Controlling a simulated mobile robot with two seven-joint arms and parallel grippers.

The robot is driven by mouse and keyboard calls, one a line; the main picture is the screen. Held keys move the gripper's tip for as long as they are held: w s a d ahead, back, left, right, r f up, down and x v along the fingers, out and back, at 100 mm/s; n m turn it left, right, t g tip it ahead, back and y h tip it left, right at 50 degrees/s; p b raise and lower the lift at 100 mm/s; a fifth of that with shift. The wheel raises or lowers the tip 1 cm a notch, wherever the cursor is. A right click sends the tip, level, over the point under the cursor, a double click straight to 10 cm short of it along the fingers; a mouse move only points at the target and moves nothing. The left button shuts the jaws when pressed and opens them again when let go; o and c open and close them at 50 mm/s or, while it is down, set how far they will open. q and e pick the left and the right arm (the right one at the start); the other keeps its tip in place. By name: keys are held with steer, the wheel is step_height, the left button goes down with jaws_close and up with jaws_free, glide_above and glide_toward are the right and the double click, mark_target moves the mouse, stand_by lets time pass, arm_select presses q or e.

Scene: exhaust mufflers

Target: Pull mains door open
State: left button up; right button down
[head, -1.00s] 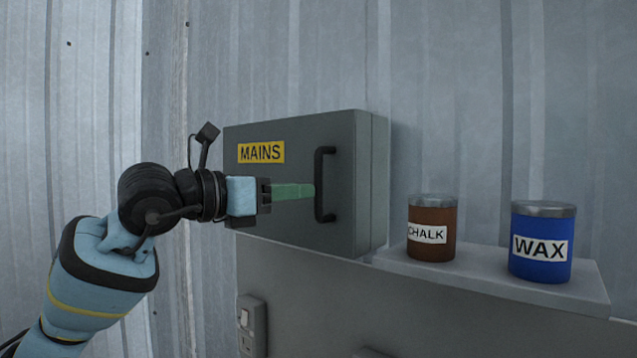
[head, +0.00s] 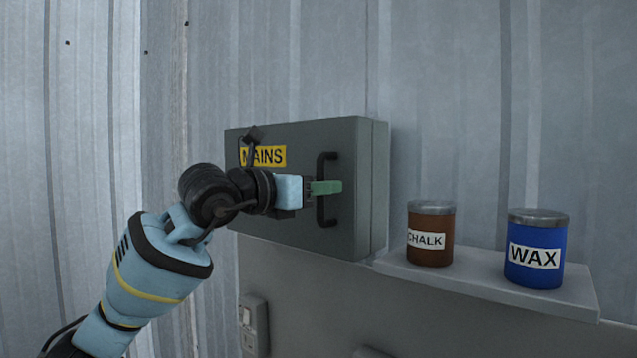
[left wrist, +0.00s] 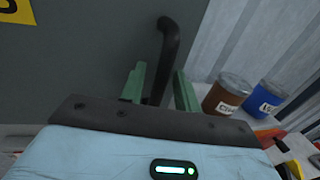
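The mains box (head: 290,225) is a grey cabinet on the corrugated wall, its door closed, with a yellow MAINS label (head: 271,156). A black upright bar handle (head: 321,168) is near the door's right edge. My left gripper (head: 328,187) is at the handle's middle, its green fingers crossing it and hiding part of it. In the left wrist view the handle (left wrist: 168,50) rises between the two green fingers (left wrist: 158,88), which stand apart with a gap visible. My arm hides part of the label. My right gripper is not in view.
A shelf (head: 470,283) right of the box holds a brown CHALK tin (head: 431,235) and a blue WAX tin (head: 535,250). A wall switch (head: 253,325) is below the box. Several orange and red items show at the left wrist view's lower right, hard to make out.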

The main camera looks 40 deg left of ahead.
arm_select(q)
steer(key=shift+w, duration=0.15)
steer(key=shift+c, duration=0.4)
jaws_close()
